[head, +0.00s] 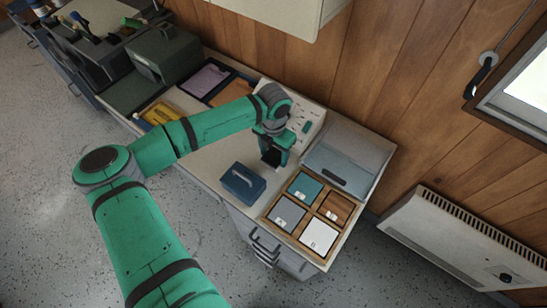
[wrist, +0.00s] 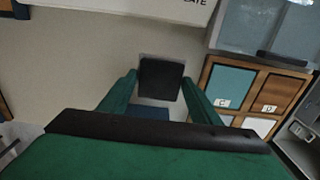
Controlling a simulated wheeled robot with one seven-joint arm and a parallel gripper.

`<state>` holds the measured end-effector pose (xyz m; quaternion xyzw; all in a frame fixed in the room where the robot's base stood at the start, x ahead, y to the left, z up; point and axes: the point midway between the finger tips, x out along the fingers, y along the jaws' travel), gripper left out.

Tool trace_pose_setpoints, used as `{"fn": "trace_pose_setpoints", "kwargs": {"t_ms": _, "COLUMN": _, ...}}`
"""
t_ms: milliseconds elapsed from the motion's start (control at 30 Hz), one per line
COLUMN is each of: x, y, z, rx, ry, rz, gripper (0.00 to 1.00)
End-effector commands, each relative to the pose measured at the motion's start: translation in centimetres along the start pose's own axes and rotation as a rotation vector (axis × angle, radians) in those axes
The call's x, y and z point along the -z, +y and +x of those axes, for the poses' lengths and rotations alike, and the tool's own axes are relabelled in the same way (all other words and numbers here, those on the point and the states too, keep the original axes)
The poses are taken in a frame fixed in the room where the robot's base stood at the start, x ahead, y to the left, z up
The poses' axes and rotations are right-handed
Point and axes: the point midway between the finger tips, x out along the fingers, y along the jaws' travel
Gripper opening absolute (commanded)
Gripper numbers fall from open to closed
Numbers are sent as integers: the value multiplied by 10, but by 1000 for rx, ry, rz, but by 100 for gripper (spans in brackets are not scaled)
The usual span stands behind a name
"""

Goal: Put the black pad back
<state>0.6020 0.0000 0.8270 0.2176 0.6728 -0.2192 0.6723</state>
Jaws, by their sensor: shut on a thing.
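The black pad (head: 270,157) hangs below my gripper (head: 273,150), over the counter. In the wrist view the black pad (wrist: 160,79) sits between the two green fingers, and my gripper (wrist: 160,92) is shut on it. A wooden tray (head: 266,218) with four compartments stands to the right. Its compartments show a teal pad (head: 305,187), a grey pad (head: 288,213), a white pad (head: 319,235) and one bare wooden compartment (head: 335,207) at the right. In the wrist view the bare compartment (wrist: 281,92) has a label that looks like D.
A dark blue box (head: 242,184) with a handle stands between my gripper and the counter's front edge. A grey case (head: 347,158) stands behind the tray. A white panel (head: 305,110) is behind my gripper. Document trays (head: 206,80) and a yellow item (head: 162,114) lie left.

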Motion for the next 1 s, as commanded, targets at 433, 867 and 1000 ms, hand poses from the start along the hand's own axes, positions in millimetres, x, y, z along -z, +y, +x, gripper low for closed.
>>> {"fn": "trace_pose_setpoints", "kwargs": {"t_ms": 433, "x": -5, "y": 6, "z": 39, "rx": 0, "ry": 1, "rz": -4, "gripper": 36}}
{"fn": "trace_pose_setpoints", "kwargs": {"t_ms": 867, "x": -5, "y": 5, "z": 42, "rx": -1, "ry": 2, "rz": -2, "gripper": 74}}
{"fn": "trace_pose_setpoints", "kwargs": {"t_ms": 1000, "x": -5, "y": 5, "z": 42, "rx": -1, "ry": 1, "rz": -2, "gripper": 76}}
